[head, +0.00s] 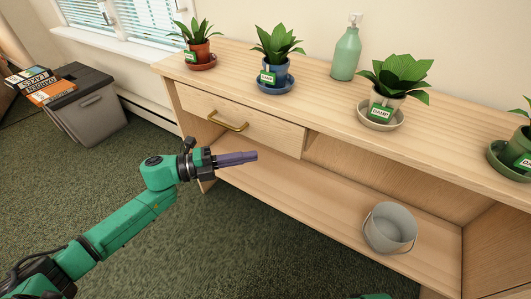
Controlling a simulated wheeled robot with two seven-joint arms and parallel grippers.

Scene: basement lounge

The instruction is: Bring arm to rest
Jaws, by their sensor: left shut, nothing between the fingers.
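My left arm (128,217) reaches in from the lower left, bent at its joints. My left gripper (252,156) has purple fingers that are shut with nothing between them. It hangs in front of the wooden console, below the drawer handle (228,120) in the picture and apart from it. My right gripper is not in view.
The console top (325,85) bears potted plants in red (200,52), blue (275,75), beige (385,104) and green (516,150) pots, and a green pump bottle (346,52). A grey bucket (389,228) stands on the lower shelf. A grey bin (88,105) stands left. Carpet (200,240) is clear.

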